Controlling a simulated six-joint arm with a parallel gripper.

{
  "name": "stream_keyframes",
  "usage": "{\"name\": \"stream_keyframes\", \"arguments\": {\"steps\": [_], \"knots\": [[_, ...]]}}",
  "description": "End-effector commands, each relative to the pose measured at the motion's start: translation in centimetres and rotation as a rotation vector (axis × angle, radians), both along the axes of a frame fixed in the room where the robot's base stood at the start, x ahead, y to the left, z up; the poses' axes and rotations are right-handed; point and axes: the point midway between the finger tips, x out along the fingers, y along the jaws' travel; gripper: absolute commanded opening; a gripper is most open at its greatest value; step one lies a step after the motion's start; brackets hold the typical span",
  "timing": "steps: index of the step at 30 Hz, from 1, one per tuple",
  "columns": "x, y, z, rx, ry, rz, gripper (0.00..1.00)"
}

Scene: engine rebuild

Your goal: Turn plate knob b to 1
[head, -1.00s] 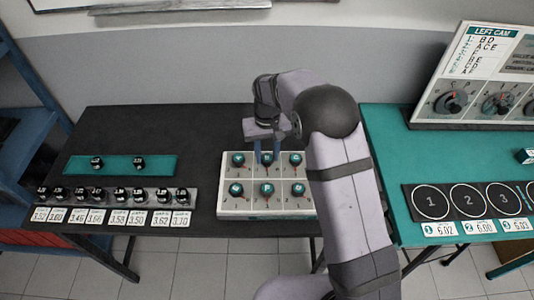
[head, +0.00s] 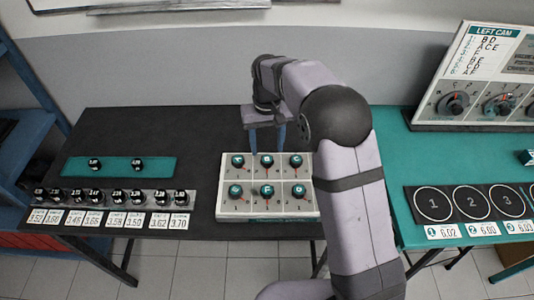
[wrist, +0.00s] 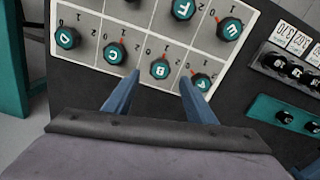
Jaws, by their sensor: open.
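The pale knob plate (head: 250,213) lies on the dark table, with teal lettered knobs in rows. Knob B (head: 266,160) is in the back row, second from the left. It also shows in the wrist view (wrist: 160,69), between knob C (wrist: 114,53) and knob A (wrist: 200,82). My gripper (head: 267,150) is open and empty at the plate's back edge. In the wrist view my gripper (wrist: 160,77) has one fingertip to each side of knob B, apart from it. Their height above the plate is unclear.
My arm hides the plate's right end. Left of it stand a rack of black knobs (head: 115,196) with number cards and a teal strip (head: 70,167) with two black knobs. A green table (head: 395,175) with numbered circles and a dial panel (head: 500,80) is at right.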

Motion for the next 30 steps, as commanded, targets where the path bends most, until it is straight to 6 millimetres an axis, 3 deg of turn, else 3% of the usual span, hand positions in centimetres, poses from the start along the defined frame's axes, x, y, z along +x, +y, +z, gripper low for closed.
{"name": "stream_keyframes", "arguments": {"steps": [9, 23, 30], "knots": [[0.0, 0.0, 2.5, 0.0, -0.001, 0.0, 0.51], [-0.1, -0.1, 2.5, 0.0, 0.0, -0.001, 0.51], [-1.8, -2.2, 2.8, 0.0, 0.001, -0.023, 0.51]]}}
